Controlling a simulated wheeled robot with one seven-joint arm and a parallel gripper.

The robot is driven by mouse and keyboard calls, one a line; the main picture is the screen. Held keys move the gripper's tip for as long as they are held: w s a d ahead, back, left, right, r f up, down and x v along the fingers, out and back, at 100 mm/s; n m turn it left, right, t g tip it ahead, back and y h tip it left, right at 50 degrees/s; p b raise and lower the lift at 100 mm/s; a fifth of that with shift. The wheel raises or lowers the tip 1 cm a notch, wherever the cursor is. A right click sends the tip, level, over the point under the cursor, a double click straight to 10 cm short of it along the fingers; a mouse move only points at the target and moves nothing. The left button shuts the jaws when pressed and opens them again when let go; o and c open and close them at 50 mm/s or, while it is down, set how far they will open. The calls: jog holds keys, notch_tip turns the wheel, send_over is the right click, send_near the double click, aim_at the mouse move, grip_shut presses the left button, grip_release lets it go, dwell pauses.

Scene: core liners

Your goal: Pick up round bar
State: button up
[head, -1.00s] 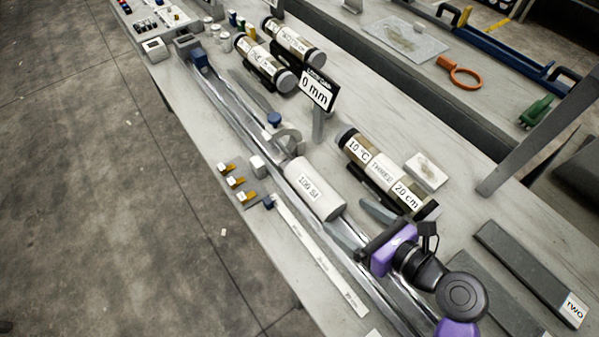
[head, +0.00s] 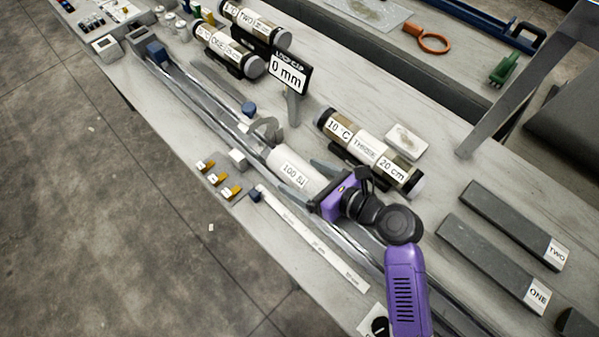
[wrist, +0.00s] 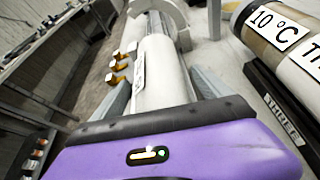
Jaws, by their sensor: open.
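The likely round bar is a white cylinder marked 100 SI (head: 291,167), lying along the metal rails (head: 202,103) on the bench. It also shows in the wrist view (wrist: 160,68), running away from me. My gripper (head: 298,175) is open, with one grey finger on each side of the cylinder's near end. In the wrist view my gripper (wrist: 161,76) shows a finger left and right of the cylinder, with gaps; I cannot tell how low the fingers sit. My purple gripper body hides the cylinder's near end.
A core tube marked THREE (head: 365,150) lies close on the right. A 0 mm display (head: 289,73) stands beyond the cylinder. A white strip (head: 312,240) and several small orange-topped pieces (head: 219,178) lie left. Dark blocks ONE (head: 490,262) and TWO (head: 512,222) lie right.

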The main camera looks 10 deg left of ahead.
jog(key=shift+w+a, duration=0.1)
grip_shut()
dwell(0.4)
